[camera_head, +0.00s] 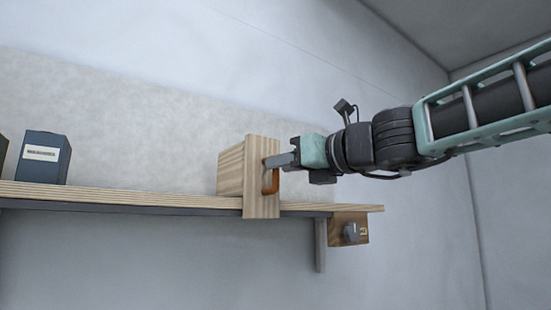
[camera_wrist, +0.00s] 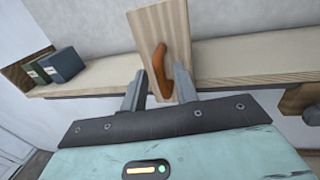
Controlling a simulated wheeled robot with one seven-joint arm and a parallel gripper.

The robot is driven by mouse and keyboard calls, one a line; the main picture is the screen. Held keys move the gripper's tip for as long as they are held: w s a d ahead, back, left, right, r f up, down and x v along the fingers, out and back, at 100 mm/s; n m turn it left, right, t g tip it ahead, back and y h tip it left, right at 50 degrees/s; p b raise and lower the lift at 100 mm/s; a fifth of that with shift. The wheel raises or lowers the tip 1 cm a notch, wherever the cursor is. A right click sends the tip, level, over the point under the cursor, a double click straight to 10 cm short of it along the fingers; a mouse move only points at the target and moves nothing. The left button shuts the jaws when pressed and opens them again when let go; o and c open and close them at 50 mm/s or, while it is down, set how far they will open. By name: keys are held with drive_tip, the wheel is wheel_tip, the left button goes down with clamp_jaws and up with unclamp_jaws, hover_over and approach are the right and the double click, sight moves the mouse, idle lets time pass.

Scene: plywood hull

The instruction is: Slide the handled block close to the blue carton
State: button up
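The handled block (camera_head: 231,172) is a pale wooden box on the shelf, with a taller front board (camera_head: 262,205) that hangs below the shelf edge. An orange-brown handle (camera_head: 270,180) is fixed to that board; it also shows in the wrist view (camera_wrist: 161,72). The blue carton (camera_head: 43,157) is dark blue with a white label and stands well to the left on the shelf; it is also in the wrist view (camera_wrist: 64,64). My gripper (camera_head: 272,160) is at the handle. In the wrist view its fingers (camera_wrist: 160,70) stand apart on either side of the handle, with visible gaps.
The wooden shelf (camera_head: 130,194) is bare between block and carton. A dark green box (camera_wrist: 39,72) stands left of the carton, near a brown end panel (camera_wrist: 18,72). A wooden bracket block with a grey knob (camera_head: 350,232) hangs under the shelf's right end. A wall rises behind.

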drive_tip(key=shift+x, duration=1.45)
drive_tip(key=shift+c, duration=0.3)
clamp_jaws()
drive_tip(key=shift+s, duration=0.1)
drive_tip(key=s+a, duration=0.8)
drive_tip(key=a, duration=0.4)
drive_tip(key=s+a, duration=0.8)
drive_tip(key=a, duration=0.3)
drive_tip(key=shift+a+r+b, duration=0.3)
drive_tip(key=shift+a+b, duration=0.05)
drive_tip(key=shift+b, duration=0.1)
